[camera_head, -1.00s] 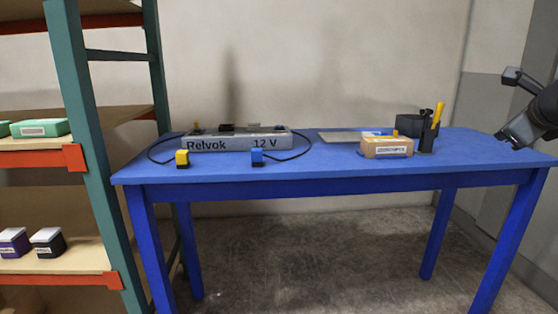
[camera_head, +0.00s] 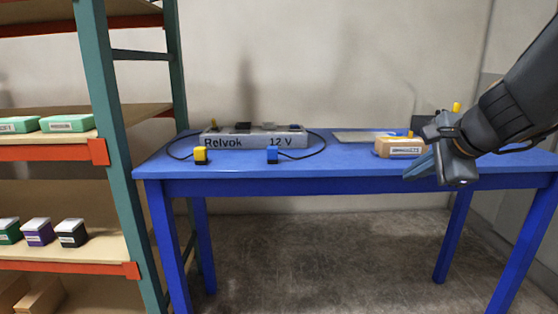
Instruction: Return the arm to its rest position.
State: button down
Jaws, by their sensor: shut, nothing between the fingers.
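My gripper (camera_head: 420,168) is in the right part of the head view, in front of the blue table's right half. It is shut and holds nothing. My arm comes in from the right edge and hides part of the table's right end. A grey console (camera_head: 253,139) marked "Relvok 12 V" stands on the left half of the table, well left of my gripper.
A shelf rack (camera_head: 104,120) with several boxes stands at left.

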jog(key=s+a+f+n+g+y, duration=0.1)
jog(key=s+a+f+n+g, duration=0.15)
jog(key=a, duration=0.25)
jog(key=s+a+f+n+g+y, duration=0.1)
jog(key=s+a+f+n, duration=0.1)
jog(key=a+f+n, duration=0.3)
jog(key=s+a+f+n+g+h, duration=0.1)
jog(key=s+a+f+n+g, duration=0.2)
jog(key=s+a+n, duration=0.35)
jog(key=s+a+f+n+g+h, duration=0.2)
jog(key=s+a+f+n+g, duration=0.15)
jog(key=s+n, duration=0.5)
jog(key=s+d+r+m+p, duration=0.2)
jog(key=d+r+m+p, duration=0.2)
jog(key=p, duration=1.1)
jog(key=d+r, duration=0.3)
jog(key=d, duration=0.2)
jog(key=shift+r+t, duration=0.3)
jog(key=shift+r, duration=0.05)
jog(key=shift+d, duration=0.1)
